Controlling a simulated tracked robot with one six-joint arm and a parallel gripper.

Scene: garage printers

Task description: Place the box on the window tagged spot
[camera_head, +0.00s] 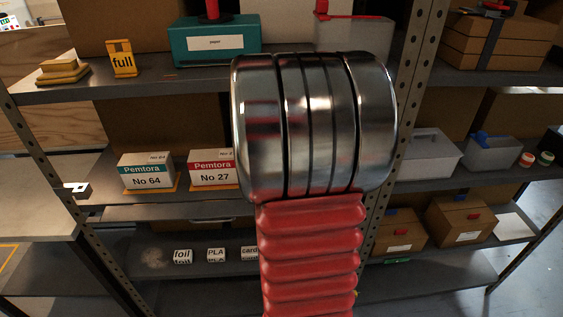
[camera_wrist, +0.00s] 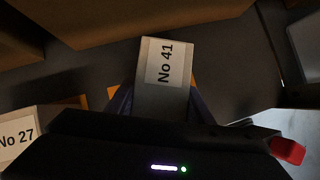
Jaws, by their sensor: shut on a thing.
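A box marked No 41 (camera_wrist: 165,62) is between the dark fingers of my gripper (camera_wrist: 160,103) in the wrist view. The gripper is shut on it. Orange (camera_wrist: 194,88) shows at both sides of the box, like the pads under the neighbouring boxes; I cannot tell whether the box touches it. In the head view my arm covers the gripper and this box. No window tag is readable.
Boxes No 64 (camera_head: 146,173) and No 27 (camera_head: 211,168) stand on the middle shelf; No 27 also shows in the wrist view (camera_wrist: 18,136). A teal bin (camera_head: 213,45) is above. A perforated post (camera_head: 411,105) divides this bay from the right one, which holds cardboard boxes (camera_head: 460,218).

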